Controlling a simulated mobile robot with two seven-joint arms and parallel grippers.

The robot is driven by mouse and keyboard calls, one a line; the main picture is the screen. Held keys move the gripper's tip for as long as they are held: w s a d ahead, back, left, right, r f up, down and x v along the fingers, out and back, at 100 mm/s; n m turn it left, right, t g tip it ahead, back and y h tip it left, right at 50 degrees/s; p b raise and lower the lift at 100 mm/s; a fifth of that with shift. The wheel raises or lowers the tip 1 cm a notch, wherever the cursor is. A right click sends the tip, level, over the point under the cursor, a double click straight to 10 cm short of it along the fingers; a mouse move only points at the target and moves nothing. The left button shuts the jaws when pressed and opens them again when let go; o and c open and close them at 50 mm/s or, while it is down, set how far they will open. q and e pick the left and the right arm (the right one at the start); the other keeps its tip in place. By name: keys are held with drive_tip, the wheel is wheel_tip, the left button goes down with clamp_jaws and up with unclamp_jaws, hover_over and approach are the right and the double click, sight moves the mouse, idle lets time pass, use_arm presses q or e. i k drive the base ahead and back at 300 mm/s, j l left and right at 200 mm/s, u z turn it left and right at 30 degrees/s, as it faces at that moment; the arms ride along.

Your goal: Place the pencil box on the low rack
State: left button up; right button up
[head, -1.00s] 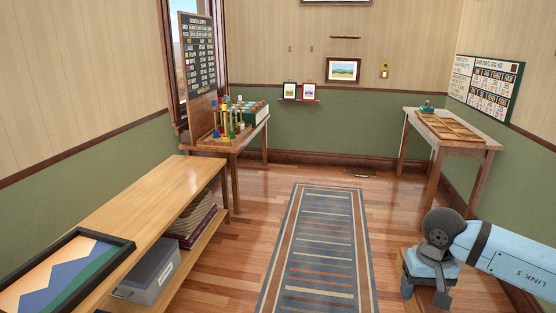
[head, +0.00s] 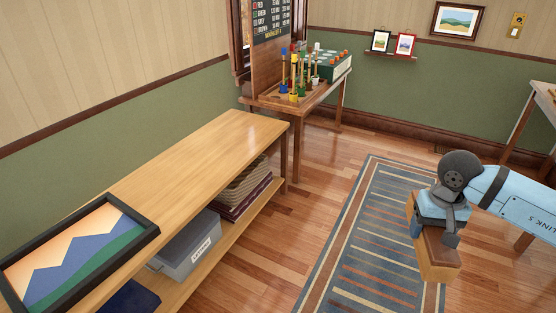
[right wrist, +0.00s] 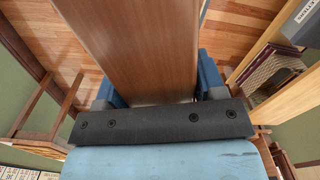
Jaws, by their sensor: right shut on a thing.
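The pencil box (head: 437,257) is a brown wooden block-like box, hanging below my right gripper (head: 433,230) at the right of the head view. My right gripper is shut on it. In the right wrist view the pencil box (right wrist: 140,45) lies between the two blue fingers, its broad brown face filling the upper middle. A low wooden rack (head: 190,165) with a top board and a lower shelf (head: 235,240) runs along the left wall. The box is well to the right of the rack, apart from it. My left gripper is not in view.
A framed mountain picture (head: 80,252) lies on the rack's near top; the far top is bare. The lower shelf holds a grey bin (head: 187,250), folded textiles (head: 243,190) and a dark blue item (head: 130,298). A striped rug (head: 375,245) covers the floor; a pencil-stand table (head: 310,95) stands behind.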

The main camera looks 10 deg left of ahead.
sight(181, 182)
drive_tip(key=i+u, duration=0.25)
drive_tip(key=u, duration=0.15)
drive_tip(key=i+u, duration=0.6)
drive_tip(key=u, duration=0.2)
drive_tip(key=i+u, duration=0.45)
drive_tip(key=u, duration=0.25)
drive_tip(key=i+l+u, duration=0.2)
drive_tip(key=u, duration=0.15)
